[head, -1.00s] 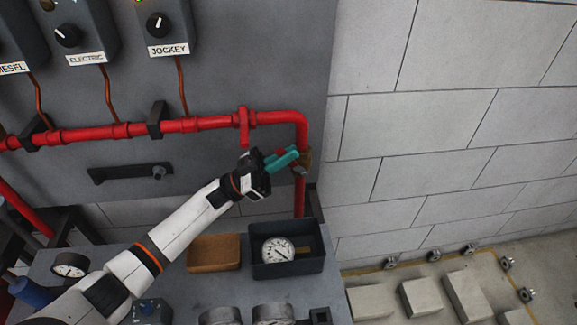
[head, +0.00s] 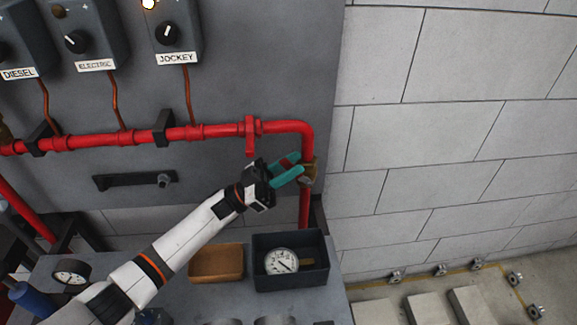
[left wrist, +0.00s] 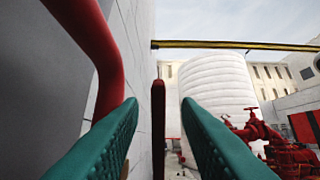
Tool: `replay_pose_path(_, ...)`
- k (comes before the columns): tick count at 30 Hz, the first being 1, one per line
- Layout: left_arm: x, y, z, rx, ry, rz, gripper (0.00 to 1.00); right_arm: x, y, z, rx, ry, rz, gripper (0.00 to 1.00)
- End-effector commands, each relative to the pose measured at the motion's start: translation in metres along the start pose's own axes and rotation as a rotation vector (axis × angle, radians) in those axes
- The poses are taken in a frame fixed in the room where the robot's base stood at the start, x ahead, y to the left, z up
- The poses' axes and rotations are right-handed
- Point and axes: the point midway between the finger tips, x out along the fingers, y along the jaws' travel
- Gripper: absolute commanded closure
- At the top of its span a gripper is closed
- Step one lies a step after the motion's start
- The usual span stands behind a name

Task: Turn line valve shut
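The line valve (head: 309,172) is a small brass-coloured body on the vertical drop of the red pipe, right of centre in the head view. Its red lever (head: 289,160) shows between the teal fingers of my left gripper (head: 287,170). In the left wrist view the lever (left wrist: 158,130) is a thin, upright red bar between the fingers (left wrist: 160,140), with a gap on each side. The left gripper is open and is not clamped on the lever. The fingers hide part of the lever and valve. My right gripper is out of view.
The red pipe (head: 90,139) runs along the grey panel behind my arm. Below are a bench with a dark box (head: 290,281) holding a gauge, and a brown tray (head: 216,263). A block wall (head: 450,130) stands right of the valve.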

Motion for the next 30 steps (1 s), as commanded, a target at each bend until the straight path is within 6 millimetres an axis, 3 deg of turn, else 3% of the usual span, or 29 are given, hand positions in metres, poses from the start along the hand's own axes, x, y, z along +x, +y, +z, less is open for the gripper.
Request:
replay_pose_path(5, -0.021, 0.0, -0.003, 0.0, 0.002, 0.002, 0.7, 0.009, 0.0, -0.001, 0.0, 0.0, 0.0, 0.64)
replay_pose_path(10, -0.06, -0.001, -0.003, 0.001, 0.002, 0.002, 0.7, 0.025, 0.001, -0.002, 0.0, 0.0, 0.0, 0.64)
replay_pose_path(21, -0.126, -0.001, 0.052, 0.002, 0.002, 0.001, 0.7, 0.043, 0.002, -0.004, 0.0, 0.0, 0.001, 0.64)
replay_pose_path(30, -0.147, -0.001, 0.07, 0.0, -0.001, -0.001, 0.7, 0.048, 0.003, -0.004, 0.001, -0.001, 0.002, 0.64)
